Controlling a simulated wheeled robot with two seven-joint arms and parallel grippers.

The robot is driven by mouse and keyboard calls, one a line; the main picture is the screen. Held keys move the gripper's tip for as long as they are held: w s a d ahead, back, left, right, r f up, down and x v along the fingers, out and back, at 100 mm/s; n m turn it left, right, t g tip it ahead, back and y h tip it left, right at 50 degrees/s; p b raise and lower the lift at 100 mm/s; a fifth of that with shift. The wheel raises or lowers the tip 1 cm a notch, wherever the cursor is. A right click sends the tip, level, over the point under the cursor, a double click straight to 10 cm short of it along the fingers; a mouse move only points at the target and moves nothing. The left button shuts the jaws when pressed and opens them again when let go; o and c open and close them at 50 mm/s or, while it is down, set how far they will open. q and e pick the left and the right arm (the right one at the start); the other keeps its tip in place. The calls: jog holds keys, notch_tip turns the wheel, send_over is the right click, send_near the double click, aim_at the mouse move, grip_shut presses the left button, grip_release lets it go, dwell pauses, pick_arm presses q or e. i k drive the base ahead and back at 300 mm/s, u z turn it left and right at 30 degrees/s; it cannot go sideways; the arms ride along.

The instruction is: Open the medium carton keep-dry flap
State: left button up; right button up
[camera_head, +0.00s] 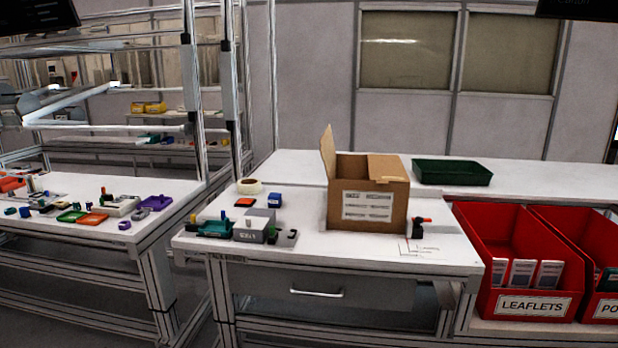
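A brown cardboard carton (337,214) stands on the white workbench, right of its middle. Its left flap (327,153) stands up, tilted slightly outward to the left. A flap on the right (387,168) lies roughly flat over the right part of the opening. The dark inside shows between them. A white label (367,206) with printed marks is on the front face; I cannot read it as a keep-dry mark. Neither of my grippers shows in the head view.
The white workbench (300,240) holds a tape roll (249,187), a blue block (274,200) and a grey box (254,225) at left. A black and red tool (420,228) stands right of the carton. A green tray (452,172) sits behind; red bins (503,240) stand at right.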

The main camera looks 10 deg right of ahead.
aim_at(384, 169)
jog(key=u, duration=0.15)
jog(key=i, duration=1.25)
jog(key=z, duration=0.45)
